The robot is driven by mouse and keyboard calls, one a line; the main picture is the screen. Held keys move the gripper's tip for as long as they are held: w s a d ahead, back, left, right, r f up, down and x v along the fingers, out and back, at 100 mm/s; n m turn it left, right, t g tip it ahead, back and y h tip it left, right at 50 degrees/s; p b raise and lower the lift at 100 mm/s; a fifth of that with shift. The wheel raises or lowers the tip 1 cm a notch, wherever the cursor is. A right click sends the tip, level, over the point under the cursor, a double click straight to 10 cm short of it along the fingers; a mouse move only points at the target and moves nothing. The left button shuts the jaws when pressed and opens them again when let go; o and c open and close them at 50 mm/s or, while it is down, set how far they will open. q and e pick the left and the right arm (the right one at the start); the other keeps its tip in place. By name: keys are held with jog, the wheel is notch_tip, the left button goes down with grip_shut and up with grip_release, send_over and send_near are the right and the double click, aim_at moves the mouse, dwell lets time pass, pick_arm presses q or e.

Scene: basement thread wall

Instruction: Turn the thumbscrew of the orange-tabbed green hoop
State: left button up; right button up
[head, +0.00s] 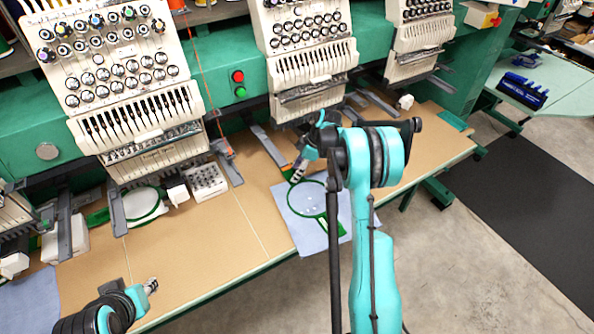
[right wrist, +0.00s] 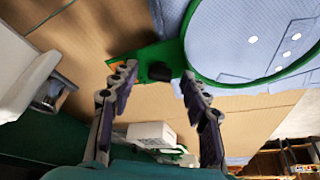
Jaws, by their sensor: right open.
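The green hoop (head: 325,211) lies around light blue cloth (head: 299,216) on the tan table, in the middle of the head view. In the right wrist view, its ring (right wrist: 190,52) is at the upper right. Its orange tab (right wrist: 115,61) and dark thumbscrew (right wrist: 159,71) show beside the ring. My right gripper (right wrist: 157,82) is open, with the thumbscrew between its fingertips in the picture; contact is not visible. In the head view my right gripper (head: 298,174) is at the hoop's screw end, partly hiding it. My left gripper (head: 150,286) is over the table's front left; its jaw opening is unclear.
White embroidery machine heads (head: 130,90) line the back above the table (head: 215,245). Grey metal arms (head: 268,146) reach out below them.

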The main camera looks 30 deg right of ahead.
grip_shut()
jog(key=m, duration=0.2)
jog(key=m+t+h+b, duration=0.1)
jog(key=m, duration=0.2)
jog(key=shift+s+a+m+t, duration=0.2)
jog(key=shift+a+m+t, duration=0.05)
jog(key=shift+m+t, duration=0.05)
jog(key=m+h, duration=0.1)
jog(key=m, duration=0.1)
jog(key=m+h+b, duration=0.1)
jog(key=m, duration=0.1)
jog(key=shift+a+m+t, duration=0.15)
jog(key=shift+m+t, duration=0.15)
jog(key=shift+m, duration=0.4)
grip_release()
